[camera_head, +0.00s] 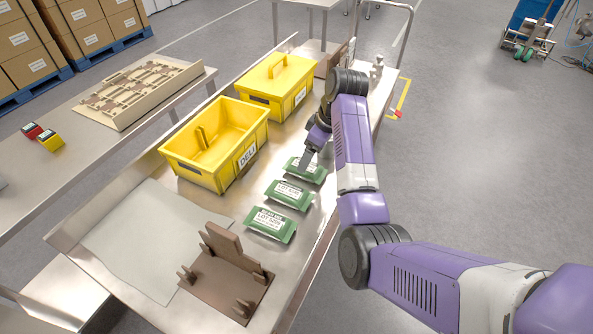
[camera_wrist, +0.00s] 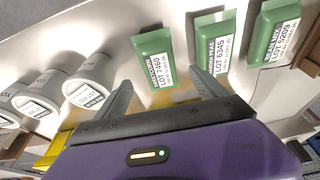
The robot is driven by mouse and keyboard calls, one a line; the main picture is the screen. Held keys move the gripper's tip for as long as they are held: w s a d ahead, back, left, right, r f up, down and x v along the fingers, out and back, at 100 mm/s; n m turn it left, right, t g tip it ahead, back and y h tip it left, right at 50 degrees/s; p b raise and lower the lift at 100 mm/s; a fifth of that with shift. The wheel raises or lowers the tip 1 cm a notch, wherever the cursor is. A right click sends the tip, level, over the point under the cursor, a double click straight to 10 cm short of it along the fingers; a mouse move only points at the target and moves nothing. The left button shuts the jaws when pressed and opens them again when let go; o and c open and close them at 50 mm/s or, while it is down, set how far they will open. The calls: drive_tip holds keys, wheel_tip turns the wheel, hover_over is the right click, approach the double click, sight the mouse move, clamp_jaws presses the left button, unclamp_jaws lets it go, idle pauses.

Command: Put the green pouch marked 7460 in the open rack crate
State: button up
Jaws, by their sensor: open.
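The green pouch marked LOT 7460 (camera_wrist: 154,58) lies just ahead of my gripper in the wrist view. In the head view it is the farthest pouch of the row (camera_head: 310,174), partly hidden by my gripper (camera_head: 304,158). My gripper is open and empty; in the wrist view its fingers (camera_wrist: 162,79) point toward this pouch, one on each side of its near end. I cannot tell whether they touch it. The open yellow crate (camera_head: 248,137), labelled DELI, stands left of the pouches; it looks empty apart from an upright yellow piece inside.
Green pouches marked 6345 (camera_wrist: 216,44) and 5209 (camera_wrist: 276,34) lie in the same row. A lidded yellow crate (camera_head: 277,80) stands behind the open one. Brown fixtures (camera_head: 230,275) occupy the bench's near end. White canisters (camera_wrist: 88,77) show at left in the wrist view.

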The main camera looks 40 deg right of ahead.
sight(314, 173)
drive_tip(key=x, duration=0.3)
drive_tip(key=p+x, duration=0.1)
drive_tip(key=x, duration=0.2)
drive_tip(key=shift+s+f, duration=0.15)
drive_tip(key=shift+f, duration=0.2)
drive_tip(key=c, duration=1.6)
clamp_jaws()
drive_tip(key=shift+r, duration=0.15)
